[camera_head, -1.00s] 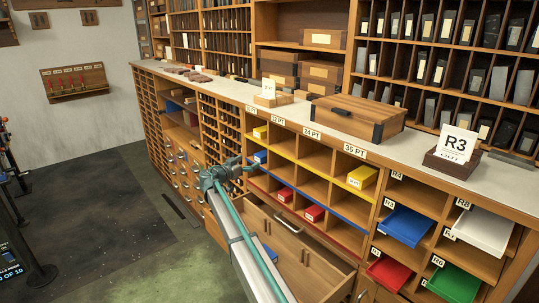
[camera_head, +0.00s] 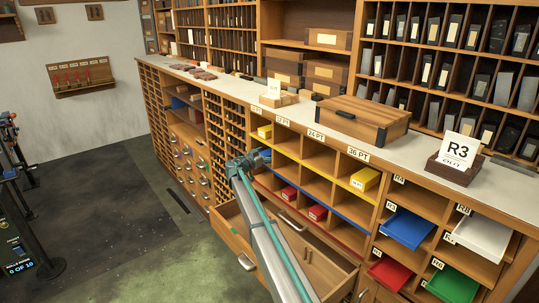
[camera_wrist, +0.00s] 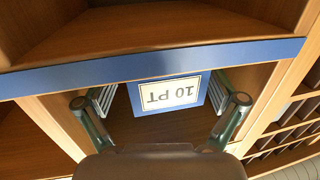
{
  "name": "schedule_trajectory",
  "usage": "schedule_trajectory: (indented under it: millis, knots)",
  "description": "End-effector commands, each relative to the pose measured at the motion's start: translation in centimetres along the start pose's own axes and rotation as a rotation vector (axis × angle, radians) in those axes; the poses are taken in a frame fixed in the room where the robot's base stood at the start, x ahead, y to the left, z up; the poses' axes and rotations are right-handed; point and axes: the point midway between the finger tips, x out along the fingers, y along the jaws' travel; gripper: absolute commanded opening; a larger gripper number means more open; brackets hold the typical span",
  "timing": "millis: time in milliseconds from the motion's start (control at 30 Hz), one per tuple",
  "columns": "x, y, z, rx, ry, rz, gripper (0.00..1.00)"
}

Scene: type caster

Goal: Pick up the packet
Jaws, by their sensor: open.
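A blue packet with a white "10 PT" label (camera_wrist: 172,93) sits in a cubby, and its label reads upside down in the wrist view. My gripper (camera_wrist: 160,105) is open, with one finger on either side of the packet. I cannot tell whether the fingers touch it. In the head view my gripper (camera_head: 250,160) reaches into the blue-edged row at the left of the cubbies. The blue packet (camera_head: 265,154) shows partly there, just beyond the gripper.
A blue shelf edge (camera_wrist: 150,66) runs across the cubby close to my fingers. Yellow (camera_head: 364,179) and red (camera_head: 317,212) packets sit in other cubbies. A drawer (camera_head: 232,228) stands open below my arm.

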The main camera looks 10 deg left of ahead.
Motion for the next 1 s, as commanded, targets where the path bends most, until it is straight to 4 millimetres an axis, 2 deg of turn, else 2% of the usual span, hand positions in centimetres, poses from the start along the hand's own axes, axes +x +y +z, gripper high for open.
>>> schedule_trajectory:
  millis: [167, 733, 1000]
  knots:
    - [0.00, 0.02, 0.05, 0.000, 0.000, 0.000, 0.94]
    - [-0.01, 0.04, 0.04, 0.000, 0.000, 0.000, 0.01]
    - [-0.01, 0.04, -0.13, 0.000, 0.002, 0.000, 0.00]
